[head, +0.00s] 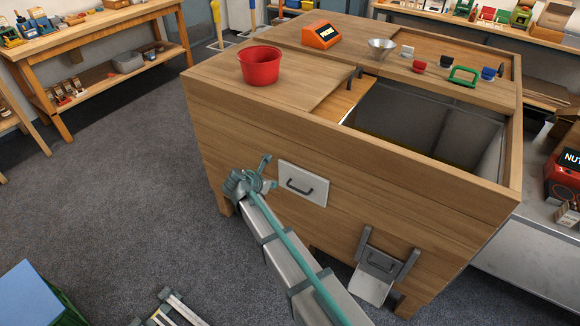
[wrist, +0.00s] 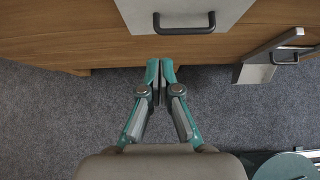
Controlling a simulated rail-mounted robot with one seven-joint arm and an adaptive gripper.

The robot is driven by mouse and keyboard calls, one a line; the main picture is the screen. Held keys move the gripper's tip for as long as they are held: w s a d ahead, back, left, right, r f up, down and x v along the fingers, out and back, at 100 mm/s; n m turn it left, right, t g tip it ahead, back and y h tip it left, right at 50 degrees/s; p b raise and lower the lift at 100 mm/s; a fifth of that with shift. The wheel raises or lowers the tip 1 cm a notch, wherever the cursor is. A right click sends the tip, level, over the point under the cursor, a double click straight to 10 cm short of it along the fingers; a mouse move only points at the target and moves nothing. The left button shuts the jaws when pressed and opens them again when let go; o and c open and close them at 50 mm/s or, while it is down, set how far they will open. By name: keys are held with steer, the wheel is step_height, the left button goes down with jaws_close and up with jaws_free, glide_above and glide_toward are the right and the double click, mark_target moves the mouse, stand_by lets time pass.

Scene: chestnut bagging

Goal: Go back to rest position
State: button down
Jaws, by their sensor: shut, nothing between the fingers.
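My gripper (head: 262,168) is in front of the wooden bin's front face in the head view, left of a pale panel with a dark handle (head: 303,184). In the wrist view my gripper (wrist: 159,76) has its two teal fingers together, with nothing between them. The fingertips point toward the lower edge of the wooden front, and the handled panel (wrist: 185,12) is just ahead of them. I cannot tell whether the gripper touches the wood, but it appears apart from it.
A red bucket (head: 259,66), an orange device (head: 321,35) and a metal bowl (head: 381,48) stand on the bin's top (head: 215,78). A chute with a handle (head: 382,262) juts out low at the right. Grey floor (head: 120,165) is clear to the left.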

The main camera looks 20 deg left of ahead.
steer(key=s+d+f+m+g, duration=0.3)
steer(key=s+d+f+m, duration=0.35)
steer(key=d, duration=0.35)
steer(key=s+d+f+m+g+h, duration=0.1)
steer(key=s+d+f+m+g, duration=0.3)
steer(key=d+f+m, duration=0.45)
steer(key=s+d+f+m+g, duration=0.2)
steer(key=s+d+f+m, duration=0.45)
steer(key=d, duration=0.35)
steer(key=s+d+f+m+g+y, duration=0.1)
steer(key=s+d+f+m+g, duration=0.1)
steer(key=s+d+m, duration=0.2)
steer(key=s+d+f+m+g+y, duration=0.1)
steer(key=s+d+f+m+g, duration=0.1)
steer(key=s+d, duration=0.9)
steer(key=s+d+f+m+g+y, duration=0.1)
steer(key=s+d+f+m+g, duration=0.2)
steer(key=s+d+m, duration=0.3)
steer(key=s+d+f, duration=0.1)
steer(key=s, duration=0.4)
steer(key=shift+d, duration=0.15)
steer(key=shift+f, duration=0.1)
